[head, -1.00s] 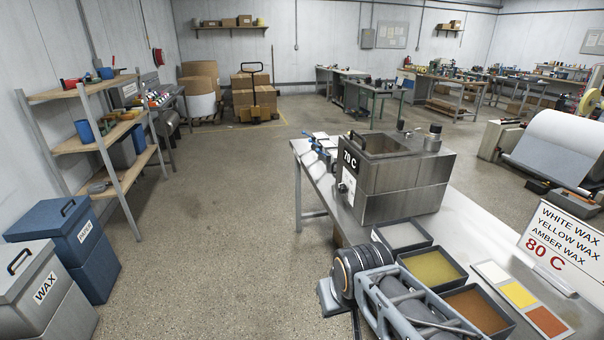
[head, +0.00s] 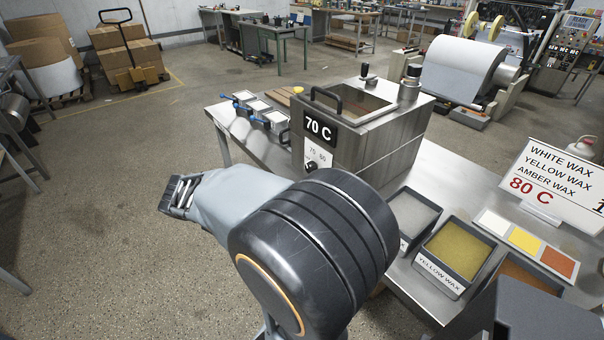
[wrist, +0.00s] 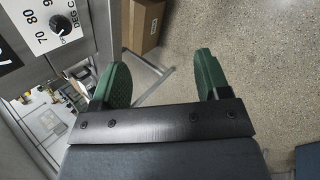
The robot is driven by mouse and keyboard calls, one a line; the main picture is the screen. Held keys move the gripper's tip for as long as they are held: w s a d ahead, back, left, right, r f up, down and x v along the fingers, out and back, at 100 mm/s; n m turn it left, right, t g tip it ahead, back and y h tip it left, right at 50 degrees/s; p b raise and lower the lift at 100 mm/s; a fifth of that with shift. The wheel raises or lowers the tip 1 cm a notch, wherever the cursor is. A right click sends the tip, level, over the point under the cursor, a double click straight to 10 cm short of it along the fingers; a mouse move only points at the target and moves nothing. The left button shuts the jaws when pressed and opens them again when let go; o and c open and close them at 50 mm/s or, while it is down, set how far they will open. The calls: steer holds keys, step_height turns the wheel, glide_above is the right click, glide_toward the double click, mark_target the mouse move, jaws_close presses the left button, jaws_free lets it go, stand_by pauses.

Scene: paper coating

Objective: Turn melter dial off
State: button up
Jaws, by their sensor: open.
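The melter (head: 400,130) is a grey metal box with a black handle and a black 70 C sign (head: 321,130). In the wrist view the round black dial (wrist: 61,27) is close at the upper left, beside the figures 70 and 80. Its exact setting is too small to tell. My gripper (wrist: 160,75) has green fingers spread apart with nothing between them. The dial is up and left of the left finger, not between the fingers.
The metal table (head: 445,165) holds wax trays, including yellow wax (head: 458,250), color samples (head: 525,240) and an 80 C sign (head: 555,178). Small white-topped frames (head: 258,105) stand left of the melter. The floor (head: 110,240) to the left is clear.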

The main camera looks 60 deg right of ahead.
steer(key=d+f+n+g+h+b, duration=0.1)
steer(key=d+f+g+h+b, duration=0.2)
steer(key=d, duration=0.5)
steer(key=n+h+b, duration=0.2)
steer(key=h, duration=0.5)
glide_toward(308, 169)
steer(key=shift+n+g, duration=0.3)
steer(key=p+x, duration=0.1)
steer(key=x, duration=1)
steer(key=shift+w, duration=0.1)
steer(key=shift+c, duration=0.3)
steer(key=c, duration=0.9)
steer(key=shift+o, duration=0.2)
steer(key=shift+p, duration=0.3)
